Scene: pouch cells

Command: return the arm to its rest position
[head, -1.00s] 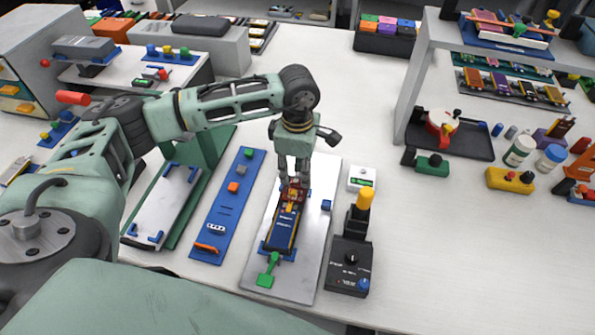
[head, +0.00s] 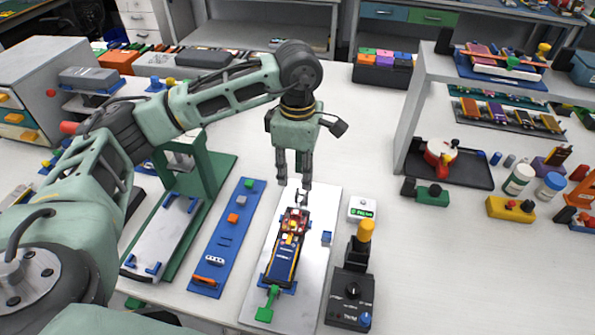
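My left arm comes in from the left and reaches over the table. Its gripper (head: 292,185) hangs fingers down above the far end of a grey plate (head: 310,262). The two fingers are apart with nothing between them. A dark blue pouch cell (head: 285,258) with a red and yellow end lies on the plate, nearer than the fingertips and apart from them. A green handle (head: 267,304) sits at the plate's near end. My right gripper does not show.
A black control box (head: 350,298) with a yellow knob stands right of the plate. A blue strip (head: 229,222) and a green press frame (head: 213,172) stand to the left. A shelf (head: 412,95) and a black tray (head: 475,175) are at right. The table's middle right is clear.

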